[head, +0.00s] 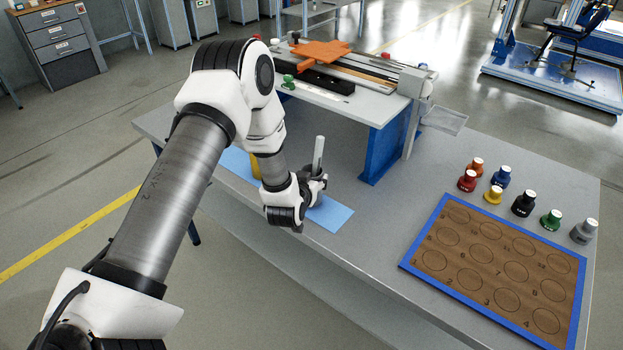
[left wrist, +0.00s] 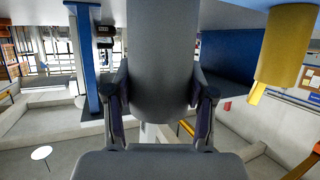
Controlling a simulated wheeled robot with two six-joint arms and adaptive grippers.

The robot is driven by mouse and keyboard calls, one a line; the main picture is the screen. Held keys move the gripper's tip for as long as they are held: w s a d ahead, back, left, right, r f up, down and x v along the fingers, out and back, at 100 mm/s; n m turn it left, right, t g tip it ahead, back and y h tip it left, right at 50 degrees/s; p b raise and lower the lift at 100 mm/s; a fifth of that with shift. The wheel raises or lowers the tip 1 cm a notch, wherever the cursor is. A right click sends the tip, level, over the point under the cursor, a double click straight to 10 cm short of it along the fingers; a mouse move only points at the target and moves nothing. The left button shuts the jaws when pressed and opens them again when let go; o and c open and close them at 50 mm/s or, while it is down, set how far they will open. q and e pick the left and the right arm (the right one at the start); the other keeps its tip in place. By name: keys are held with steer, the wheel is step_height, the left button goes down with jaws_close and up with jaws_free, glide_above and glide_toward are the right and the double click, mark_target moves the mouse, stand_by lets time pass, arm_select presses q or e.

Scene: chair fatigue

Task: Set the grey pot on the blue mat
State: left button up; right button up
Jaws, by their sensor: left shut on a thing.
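My left gripper (head: 316,184) is shut on the grey pot, low over the light blue mat (head: 333,214). In the left wrist view, the grey pot (left wrist: 165,60) is a large rounded body between the two fingers. In the head view, a pale grey upright part (head: 319,152) rises above the fingers, and the rest is hidden by the gripper. I cannot tell whether the pot touches the mat. My right gripper is not in view.
A yellow pot (head: 256,166) stands close behind the left gripper, partly hidden by my arm. A raised bench (head: 370,104) with blue legs stands behind. Several capped colored bottles (head: 524,203) and a blue-edged numbered board (head: 492,262) are at the right.

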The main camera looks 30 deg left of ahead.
arm_select(q)
steer(key=shift+f, duration=0.65)
steer(key=o, duration=1.2)
